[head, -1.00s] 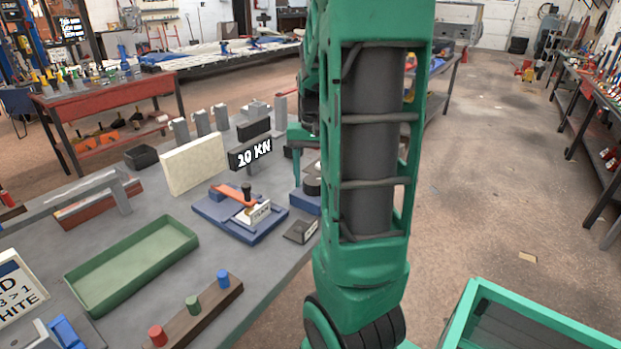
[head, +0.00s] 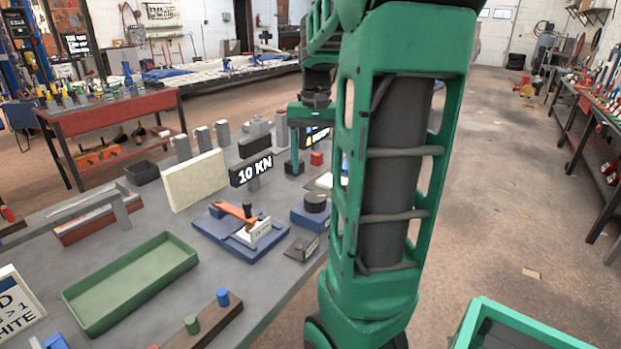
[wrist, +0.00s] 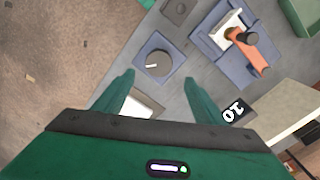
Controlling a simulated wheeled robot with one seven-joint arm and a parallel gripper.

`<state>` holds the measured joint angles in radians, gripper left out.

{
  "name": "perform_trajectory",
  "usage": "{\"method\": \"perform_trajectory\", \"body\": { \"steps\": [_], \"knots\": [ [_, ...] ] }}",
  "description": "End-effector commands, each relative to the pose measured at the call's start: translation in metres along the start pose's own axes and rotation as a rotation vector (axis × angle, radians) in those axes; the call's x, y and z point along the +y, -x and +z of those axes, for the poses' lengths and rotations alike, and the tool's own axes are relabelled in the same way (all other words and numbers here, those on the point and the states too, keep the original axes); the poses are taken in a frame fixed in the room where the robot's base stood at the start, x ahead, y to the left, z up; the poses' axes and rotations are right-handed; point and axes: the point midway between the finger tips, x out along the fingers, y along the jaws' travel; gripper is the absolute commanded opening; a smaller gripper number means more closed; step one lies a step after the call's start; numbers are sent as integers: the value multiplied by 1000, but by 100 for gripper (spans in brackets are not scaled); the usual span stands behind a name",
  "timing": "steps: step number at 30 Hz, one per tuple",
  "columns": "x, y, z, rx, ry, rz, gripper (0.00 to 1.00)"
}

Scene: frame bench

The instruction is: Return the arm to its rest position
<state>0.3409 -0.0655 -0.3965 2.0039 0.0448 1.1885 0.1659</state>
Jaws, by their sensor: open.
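My green arm (head: 400,170) fills the middle of the head view and hides part of the bench behind it. My gripper (wrist: 159,78) shows in the wrist view with its two green fingers spread apart and nothing held between them. In the head view its green end hangs over the far right part of the bench, partly covered by my arm. In the wrist view, a blue block with a dark round knob (wrist: 153,62) lies beyond the fingertips, and a white piece (wrist: 143,106) shows between the fingers.
The grey bench (head: 150,225) holds a green tray (head: 130,280), a blue fixture with an orange lever (head: 236,212), a cream block (head: 192,180) and a black "10 KN" sign (head: 251,171). A green-rimmed bin (head: 520,320) is at bottom right. The floor (head: 500,200) on the right is mostly clear.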

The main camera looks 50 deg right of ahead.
Motion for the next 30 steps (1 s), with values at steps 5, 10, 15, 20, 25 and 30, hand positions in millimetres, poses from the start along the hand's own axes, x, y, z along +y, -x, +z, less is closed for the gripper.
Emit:
{"method": "perform_trajectory", "body": {
  "steps": [5,10,15,20,25,30],
  "knots": [
    [0,11,0,1,1,-1,64],
    [0,12,0,0,1,0,64],
    [0,12,0,0,1,0,64],
    [0,12,0,-1,1,0,64],
    [-1,10,6,-2,9,-3,64],
    [-6,-4,50,-9,80,-18,64]
  ]
}}
